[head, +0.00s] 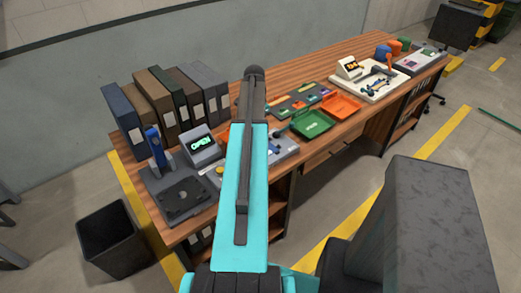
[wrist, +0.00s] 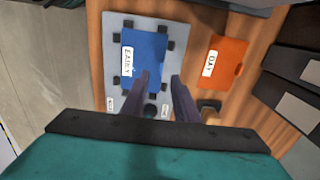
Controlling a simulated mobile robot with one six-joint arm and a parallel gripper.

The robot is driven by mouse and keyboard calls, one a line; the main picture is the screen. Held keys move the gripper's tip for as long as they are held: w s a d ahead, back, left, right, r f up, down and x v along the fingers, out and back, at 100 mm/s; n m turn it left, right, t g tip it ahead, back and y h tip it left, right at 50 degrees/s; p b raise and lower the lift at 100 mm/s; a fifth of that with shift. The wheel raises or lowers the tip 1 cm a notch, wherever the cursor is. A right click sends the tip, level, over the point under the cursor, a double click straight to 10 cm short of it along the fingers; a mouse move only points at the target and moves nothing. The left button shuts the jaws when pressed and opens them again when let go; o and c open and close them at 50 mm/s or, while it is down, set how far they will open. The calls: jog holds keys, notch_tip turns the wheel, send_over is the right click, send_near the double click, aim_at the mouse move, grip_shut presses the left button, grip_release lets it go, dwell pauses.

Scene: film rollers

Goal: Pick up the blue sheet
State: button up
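The blue sheet (wrist: 144,45) shows in the wrist view, with a white label on its left side. It lies on a pale grey plate (wrist: 111,60) with several dark blocks around its edges. My gripper (wrist: 160,76) has its two fingers apart, with nothing seen held between them. The left finger overlaps the sheet's lower right part in the picture, and the right finger is just right of the sheet. I cannot tell whether either finger touches it. In the head view my turquoise arm covers the middle of the desk, and I cannot make out the sheet there.
An orange sheet (wrist: 227,62) lies on the wooden desk (head: 300,66) right of the plate. In the head view, binders (head: 155,100), an OPEN sign (head: 201,143), a green tray (head: 312,123) and an orange tray (head: 342,106) stand along the desk. A black bin (head: 112,243) is on the floor.

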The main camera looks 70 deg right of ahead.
jog(key=shift+f, duration=0.5)
jog(key=shift+f, duration=0.15)
jog(key=shift+w+f+p, duration=0.15)
jog(key=shift+f+p, duration=0.85)
jog(key=shift+f, duration=1.45)
jog(key=shift+c, duration=0.2)
grip_shut()
